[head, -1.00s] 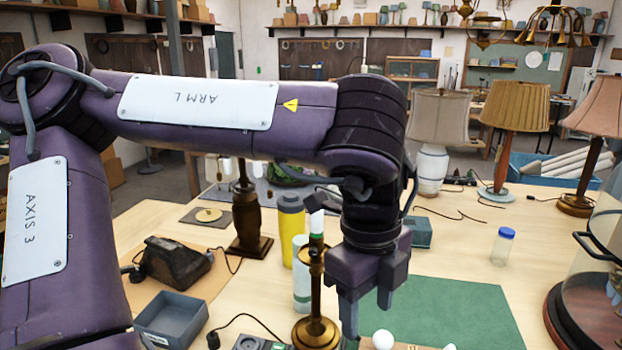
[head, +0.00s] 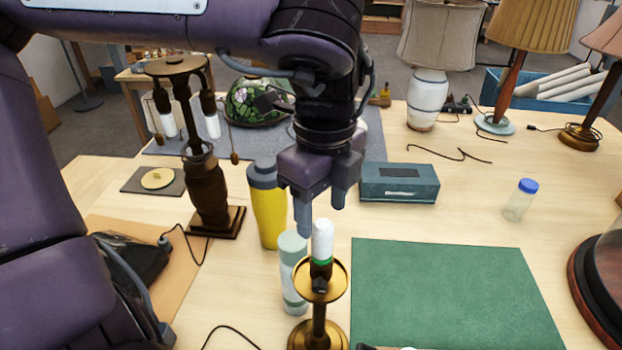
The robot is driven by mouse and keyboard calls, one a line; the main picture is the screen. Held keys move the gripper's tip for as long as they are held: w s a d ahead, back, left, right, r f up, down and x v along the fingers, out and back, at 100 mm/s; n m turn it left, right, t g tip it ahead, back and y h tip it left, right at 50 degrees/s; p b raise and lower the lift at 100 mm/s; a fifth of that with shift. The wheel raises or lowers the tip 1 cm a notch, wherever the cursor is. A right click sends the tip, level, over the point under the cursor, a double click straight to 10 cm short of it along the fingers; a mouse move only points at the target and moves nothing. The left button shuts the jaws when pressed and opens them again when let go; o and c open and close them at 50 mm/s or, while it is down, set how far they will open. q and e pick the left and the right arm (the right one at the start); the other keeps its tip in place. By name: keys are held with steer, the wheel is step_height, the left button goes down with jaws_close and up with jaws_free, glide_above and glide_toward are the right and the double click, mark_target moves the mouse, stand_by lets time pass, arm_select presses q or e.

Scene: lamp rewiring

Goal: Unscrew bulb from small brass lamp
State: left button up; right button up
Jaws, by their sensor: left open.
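The small brass lamp (head: 319,327) stands upright near the bottom centre of the head view, its base cut off by the frame edge. A white cylindrical piece (head: 322,240) with a green band rises from its brass dish; I cannot tell whether this is the bulb or a sleeve. My left gripper (head: 321,213) points down with its fingers apart and nothing held between them. The fingertips appear just above and behind the white top, and I cannot tell whether they touch it. My right gripper is not in view.
A yellow bottle (head: 269,215) and a pale green canister (head: 293,270) stand close left of the lamp. A dark lamp (head: 207,190) stands further left. A teal box (head: 399,183) lies behind right. The green mat (head: 450,290) is mostly clear.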

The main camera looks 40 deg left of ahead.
mark_target(322, 245)
arm_select(q)
steer(key=shift+a+f, duration=0.1)
steer(key=shift+f, duration=0.2)
steer(key=f, duration=0.2)
steer(key=f+p, duration=0.1)
steer(key=f, duration=0.1)
steer(key=f+p, duration=0.1)
steer(key=shift+s+d+f, duration=0.15)
steer(key=shift+d+f, duration=0.15)
steer(key=shift+f, duration=0.65)
steer(key=shift+d, duration=0.1)
steer(key=shift+s, duration=0.1)
steer(key=c, duration=0.9)
steer(key=o, duration=0.9)
